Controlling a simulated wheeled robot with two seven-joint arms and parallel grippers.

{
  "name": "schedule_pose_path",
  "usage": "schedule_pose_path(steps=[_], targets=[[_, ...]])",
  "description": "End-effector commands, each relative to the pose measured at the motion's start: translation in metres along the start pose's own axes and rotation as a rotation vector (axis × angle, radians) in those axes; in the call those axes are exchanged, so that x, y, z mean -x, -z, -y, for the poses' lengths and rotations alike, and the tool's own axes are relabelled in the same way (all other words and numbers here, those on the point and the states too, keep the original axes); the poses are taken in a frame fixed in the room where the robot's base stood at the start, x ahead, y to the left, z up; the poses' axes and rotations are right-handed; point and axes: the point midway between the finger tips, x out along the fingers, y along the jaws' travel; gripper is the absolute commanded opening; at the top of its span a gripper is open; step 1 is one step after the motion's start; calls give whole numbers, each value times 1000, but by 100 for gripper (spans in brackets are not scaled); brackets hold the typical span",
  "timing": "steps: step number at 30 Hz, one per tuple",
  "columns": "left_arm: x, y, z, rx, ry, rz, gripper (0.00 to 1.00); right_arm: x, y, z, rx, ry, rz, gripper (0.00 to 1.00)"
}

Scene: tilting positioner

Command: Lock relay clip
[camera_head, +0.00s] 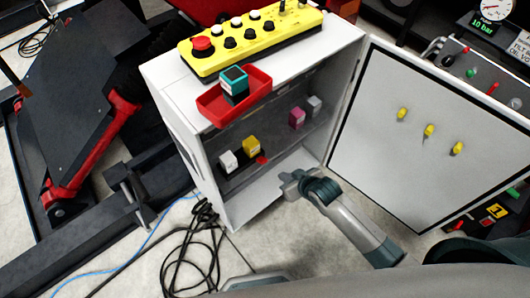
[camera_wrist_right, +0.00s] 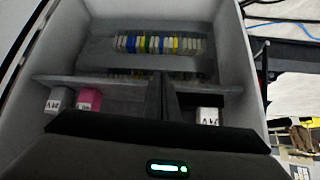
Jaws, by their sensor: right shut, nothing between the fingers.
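A row of relays sits on a shelf inside the open white cabinet (camera_head: 176,113): white (camera_head: 228,160), yellow (camera_head: 250,146), pink (camera_head: 297,118) and grey (camera_head: 314,106). A small red piece (camera_head: 262,160), possibly the relay clip, sticks out at the foot of the yellow relay. Whether it is locked I cannot tell. My right gripper (camera_head: 287,180) is shut and empty, in front of the cabinet opening, below and right of the red piece. In the right wrist view its dark fingers (camera_wrist_right: 166,100) stand between the pink relay (camera_wrist_right: 88,99) and white relay (camera_wrist_right: 208,116); the yellow relay and red piece are hidden there.
A red tray (camera_head: 215,108) with a teal relay (camera_head: 234,80) and a yellow button box (camera_head: 250,38) rest on the cabinet top. The open door (camera_head: 425,140) stands to the right, close to my right arm. Black cables (camera_head: 190,245) lie on the floor.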

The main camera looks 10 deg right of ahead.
Motion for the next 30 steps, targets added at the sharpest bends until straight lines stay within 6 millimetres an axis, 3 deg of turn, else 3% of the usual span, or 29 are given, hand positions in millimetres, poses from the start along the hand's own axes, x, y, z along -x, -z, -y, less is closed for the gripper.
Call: schedule_pose_path(steps=[1, 3, 6, 9, 15, 30], targets=[[8, -8, 0, -2, 0, 16, 54, 19, 33, 2, 26, 13, -21, 0], [11, -20, 1, -3, 1, 34, 54, 37, 62, 8, 49, 33, -35, 0], [15, -33, 2, -5, 2, 53, 54, 59, 91, 16, 79, 55, -48, 0], [17, -42, 2, -6, 2, 65, 54, 74, 108, 22, 100, 70, -53, 0], [18, -50, 3, -7, 2, 74, 54, 85, 118, 26, 116, 81, -55, 0], [18, -51, 3, -7, 2, 77, 54, 78, 119, 27, 114, 80, -56, 0]])
